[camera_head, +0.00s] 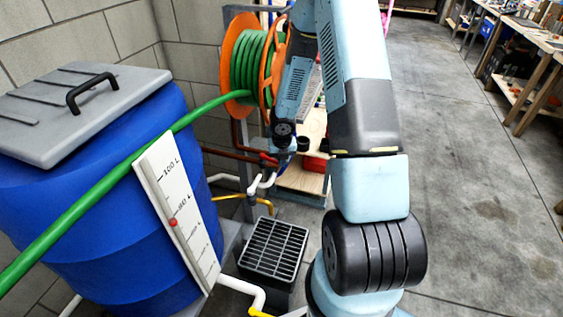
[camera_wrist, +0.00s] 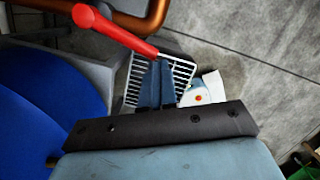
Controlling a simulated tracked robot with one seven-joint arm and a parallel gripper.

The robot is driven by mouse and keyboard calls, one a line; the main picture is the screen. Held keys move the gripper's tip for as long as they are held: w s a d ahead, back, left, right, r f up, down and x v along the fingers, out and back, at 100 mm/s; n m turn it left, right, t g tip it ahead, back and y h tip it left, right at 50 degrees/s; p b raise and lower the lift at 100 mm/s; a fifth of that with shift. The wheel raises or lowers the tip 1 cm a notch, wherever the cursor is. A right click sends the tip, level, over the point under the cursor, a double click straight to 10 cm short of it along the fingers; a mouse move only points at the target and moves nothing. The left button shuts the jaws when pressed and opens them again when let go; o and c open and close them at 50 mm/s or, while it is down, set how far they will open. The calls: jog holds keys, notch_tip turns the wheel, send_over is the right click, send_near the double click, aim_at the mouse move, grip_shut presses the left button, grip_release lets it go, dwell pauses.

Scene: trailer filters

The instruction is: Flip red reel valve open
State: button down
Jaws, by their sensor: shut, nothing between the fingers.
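The red valve handle (camera_wrist: 118,34) shows in the wrist view as a long lever. It slants from a rounded end at upper left to an end near my fingertips. My gripper (camera_wrist: 158,62) has its two blue-grey fingers together, with nothing held between them. The tips are at the lower right end of the handle; I cannot tell whether they touch it. In the head view, my gripper (camera_head: 284,153) is low beside the red valve (camera_head: 268,160), which is small and partly hidden there. The green hose reel (camera_head: 243,62) stands above, partly behind my arm.
A blue barrel (camera_head: 100,190) with a grey lid (camera_head: 75,105) stands at left, with a white level gauge (camera_head: 178,208). A green hose (camera_head: 105,172) crosses it. A black grate (camera_head: 273,247) lies below the valve. A copper pipe (camera_wrist: 152,18) runs close to the handle. The right floor is open.

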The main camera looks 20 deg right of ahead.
jog(key=shift+w+a, duration=0.6)
jog(key=s+r, duration=0.5)
jog(key=r, duration=0.6)
jog(key=shift+a+r, duration=0.3)
jog(key=shift+r, duration=0.05)
jog(key=shift+s, duration=0.1)
dwell(0.4)
